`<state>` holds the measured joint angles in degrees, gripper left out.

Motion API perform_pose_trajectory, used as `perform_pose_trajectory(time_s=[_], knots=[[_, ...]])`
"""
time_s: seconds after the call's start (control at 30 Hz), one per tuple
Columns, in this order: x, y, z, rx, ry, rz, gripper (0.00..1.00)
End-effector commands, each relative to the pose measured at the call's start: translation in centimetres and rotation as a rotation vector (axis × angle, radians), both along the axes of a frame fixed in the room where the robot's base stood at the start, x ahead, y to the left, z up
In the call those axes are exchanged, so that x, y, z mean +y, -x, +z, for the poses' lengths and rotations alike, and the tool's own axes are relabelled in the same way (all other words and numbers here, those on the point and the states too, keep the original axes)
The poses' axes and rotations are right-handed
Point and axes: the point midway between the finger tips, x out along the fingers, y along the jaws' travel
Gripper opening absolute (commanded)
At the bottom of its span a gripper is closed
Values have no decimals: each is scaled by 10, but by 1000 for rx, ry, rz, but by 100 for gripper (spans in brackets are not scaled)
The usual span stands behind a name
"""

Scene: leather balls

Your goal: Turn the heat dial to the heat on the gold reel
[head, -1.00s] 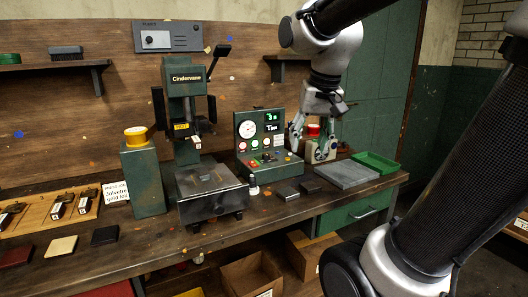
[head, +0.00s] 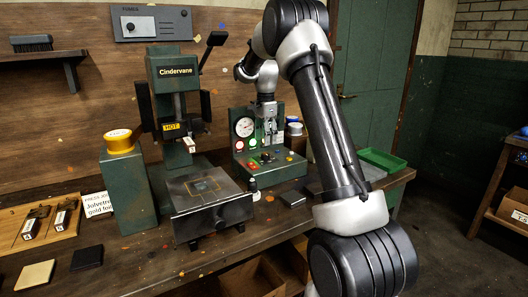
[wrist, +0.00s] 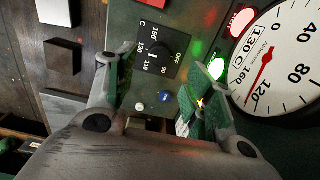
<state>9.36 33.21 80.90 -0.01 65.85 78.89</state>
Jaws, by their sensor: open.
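The heat dial (wrist: 158,52) is a black knob on a black plate marked OFF, 90, 110, 130 and 150 C. It shows between my spread fingers in the wrist view; a short white mark on it points toward the 110 and 130 side. My gripper (wrist: 168,72) is open and empty, with its fingers either side of the dial; I cannot tell whether they touch it. In the head view my gripper (head: 268,138) is over the green control box (head: 283,172). The gold reel (head: 120,141) lies on a green post; I cannot read a heat on it.
A round gauge (wrist: 284,68) with a red needle and a 130 C label is beside my right finger. Lit green (wrist: 216,68) and red (wrist: 242,20) lamps are close by. The Cindervane press (head: 176,90) with a HOT sign stands left of the box.

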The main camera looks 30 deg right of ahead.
Motion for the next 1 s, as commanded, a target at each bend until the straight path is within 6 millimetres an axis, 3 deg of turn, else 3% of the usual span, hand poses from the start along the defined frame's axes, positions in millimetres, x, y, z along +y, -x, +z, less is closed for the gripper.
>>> perform_pose_trajectory(time_s=[0.33,0.7,0.73,1.0], knots=[[0,1,-55,2,0,3,53],[1,1,-64,1,0,4,53],[1,1,-64,1,0,4,51],[1,1,-64,1,0,4,6]])
